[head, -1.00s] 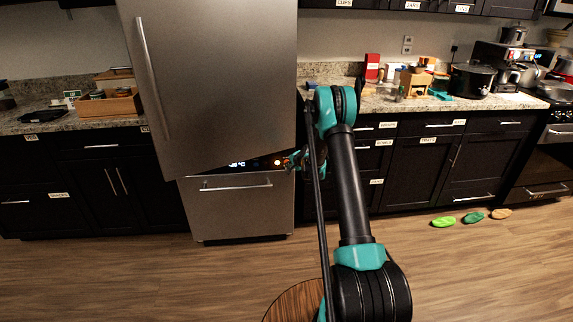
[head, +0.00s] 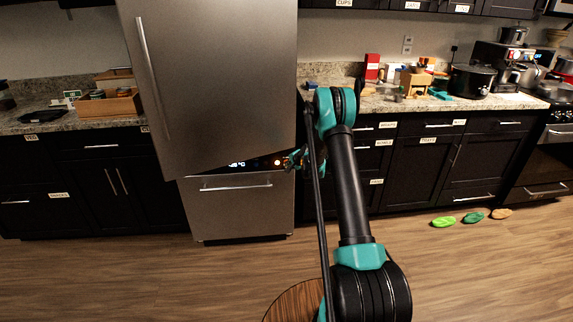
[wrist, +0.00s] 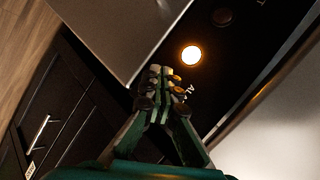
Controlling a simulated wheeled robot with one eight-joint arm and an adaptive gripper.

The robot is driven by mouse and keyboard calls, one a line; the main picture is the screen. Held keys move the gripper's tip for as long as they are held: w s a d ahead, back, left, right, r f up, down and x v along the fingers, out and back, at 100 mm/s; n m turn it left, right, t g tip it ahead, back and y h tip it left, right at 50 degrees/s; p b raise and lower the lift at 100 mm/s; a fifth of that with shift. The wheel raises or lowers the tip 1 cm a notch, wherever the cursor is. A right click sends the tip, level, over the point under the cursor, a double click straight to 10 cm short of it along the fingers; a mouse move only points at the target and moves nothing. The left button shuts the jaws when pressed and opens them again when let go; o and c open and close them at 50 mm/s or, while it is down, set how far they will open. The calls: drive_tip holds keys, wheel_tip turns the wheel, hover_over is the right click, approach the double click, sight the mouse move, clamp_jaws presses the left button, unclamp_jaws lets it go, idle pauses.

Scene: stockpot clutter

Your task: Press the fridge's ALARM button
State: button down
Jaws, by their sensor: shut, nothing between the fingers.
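The fridge (head: 225,70) is tall and steel, with its upper door ajar over a dark control strip. The strip carries a lit display (head: 237,164) and a glowing orange-white round button (head: 277,162). In the wrist view the lit button (wrist: 191,56) is bright, with a dark round button (wrist: 222,17) beyond it. My gripper (head: 287,161) is at the strip's right end, just right of the lit button. In the wrist view my gripper (wrist: 160,75) is shut and empty, its tips a little below the lit button.
A drawer handle (head: 235,186) runs below the strip. Dark cabinets (head: 415,165) stand to the right. A round wooden table top (head: 292,303) is near my arm's base.

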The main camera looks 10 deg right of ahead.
drive_tip(key=shift+w, duration=0.35)
idle(0.6)
drive_tip(key=shift+s, duration=0.8)
drive_tip(key=shift+s, duration=0.1)
drive_tip(key=shift+s, duration=2.4)
